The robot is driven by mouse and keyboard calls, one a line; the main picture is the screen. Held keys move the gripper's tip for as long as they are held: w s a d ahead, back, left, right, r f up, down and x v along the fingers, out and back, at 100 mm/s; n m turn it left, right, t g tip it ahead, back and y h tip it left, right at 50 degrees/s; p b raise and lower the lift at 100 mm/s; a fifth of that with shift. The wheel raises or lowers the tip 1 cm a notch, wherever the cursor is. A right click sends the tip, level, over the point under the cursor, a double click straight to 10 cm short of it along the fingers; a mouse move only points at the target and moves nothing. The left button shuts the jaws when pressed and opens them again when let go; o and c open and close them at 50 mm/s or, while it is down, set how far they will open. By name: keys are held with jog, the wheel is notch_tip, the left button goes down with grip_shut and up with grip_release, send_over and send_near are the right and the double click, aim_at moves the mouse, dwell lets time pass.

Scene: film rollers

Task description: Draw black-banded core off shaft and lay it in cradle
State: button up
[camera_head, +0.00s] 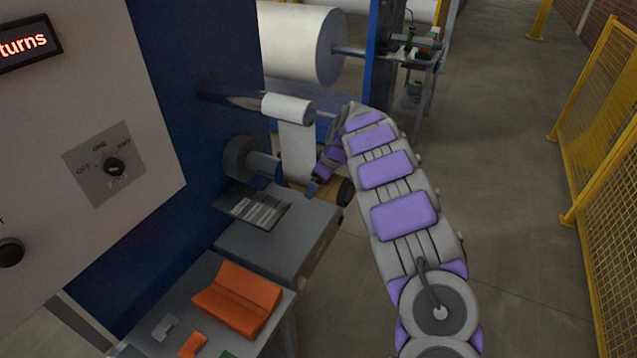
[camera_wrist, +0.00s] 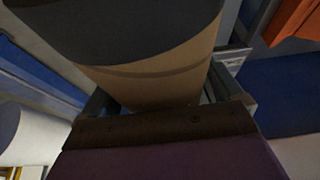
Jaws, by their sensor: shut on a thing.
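The core (camera_head: 332,188) is a tan tube with a black band at its right end. In the wrist view the core (camera_wrist: 150,85) fills the middle, its dark band at the top. My gripper (camera_head: 317,184) is shut on the core, with a finger on either side of it in the wrist view (camera_wrist: 163,98). The grey shaft (camera_head: 263,165) sticks out of the blue machine wall, left of the core. I cannot tell whether the core is still around it. The orange V-shaped cradle (camera_head: 238,298) is empty on the bench at lower left; some orange shows at the wrist view's upper right.
A white film web (camera_head: 297,152) hangs from a small white roller (camera_head: 288,108), close to my gripper. A grey box-like surface (camera_head: 275,238) lies between shaft and cradle. Small orange and grey pieces lie before the cradle. Yellow fencing (camera_head: 615,130) stands right, beyond open floor.

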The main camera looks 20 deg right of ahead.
aim_at(353, 188)
jog(key=shift+s, duration=0.1)
jog(key=shift+s+d+f+b, duration=0.15)
jog(key=shift+s+d+b, duration=0.25)
jog(key=shift+b, duration=0.35)
jog(key=shift+s+d+b, duration=0.6)
jog(key=shift+s+b, duration=0.25)
jog(key=shift+s+d+b, duration=0.4)
jog(key=shift+s+d, duration=0.1)
jog(key=shift+s, duration=0.15)
jog(key=shift+r, duration=0.2)
jog(key=shift+s+d, duration=0.95)
jog(key=shift+s, duration=0.2)
jog(key=shift+s+d, duration=0.65)
jog(key=shift+s, duration=0.15)
jog(key=shift+s, duration=0.1)
